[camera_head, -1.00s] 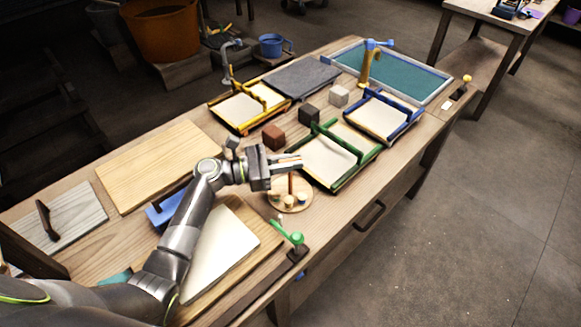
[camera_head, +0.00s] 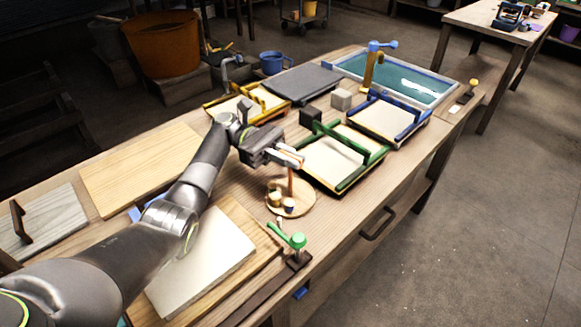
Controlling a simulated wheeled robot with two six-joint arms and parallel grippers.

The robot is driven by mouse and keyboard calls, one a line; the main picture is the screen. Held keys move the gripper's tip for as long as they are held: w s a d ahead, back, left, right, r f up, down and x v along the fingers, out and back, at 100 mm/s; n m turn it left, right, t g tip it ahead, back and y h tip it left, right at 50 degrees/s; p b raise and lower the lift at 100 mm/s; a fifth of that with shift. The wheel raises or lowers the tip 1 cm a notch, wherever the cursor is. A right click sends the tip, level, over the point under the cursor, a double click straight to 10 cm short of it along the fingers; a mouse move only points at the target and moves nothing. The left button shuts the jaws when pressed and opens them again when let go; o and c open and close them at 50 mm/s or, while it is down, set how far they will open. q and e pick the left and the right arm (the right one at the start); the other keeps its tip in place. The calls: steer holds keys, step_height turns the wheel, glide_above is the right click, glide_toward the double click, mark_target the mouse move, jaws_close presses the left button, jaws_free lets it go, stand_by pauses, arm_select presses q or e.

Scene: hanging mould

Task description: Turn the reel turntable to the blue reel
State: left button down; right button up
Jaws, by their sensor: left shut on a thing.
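The reel turntable (camera_head: 306,198) is a round wooden disc near the front edge of the bench. An upright reddish-brown post (camera_head: 291,182) stands on it. My left gripper (camera_head: 293,160) is over the turntable, shut at the top of the post. The grip itself is small and partly hidden by the fingers. My right gripper is not in view.
A green-handled clamp (camera_head: 297,241) stands just in front of the turntable. A green-framed mould (camera_head: 345,160) lies close at the right, with a blue-framed mould (camera_head: 390,118) beyond. A yellow-framed mould (camera_head: 245,105) and dark block (camera_head: 310,116) lie behind.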

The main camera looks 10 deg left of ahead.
arm_select(q)
steer(key=shift+f+m+g+b, duration=0.1)
steer(key=shift+m+g+b, duration=0.3)
steer(key=shift+g+b, duration=0.1)
steer(key=shift+y, duration=0.3)
steer(key=c, duration=1.5)
jaws_free()
step_height(320, 180, up, 10)
steer(key=shift+r+p, duration=0.1)
steer(key=shift+p, duration=0.65)
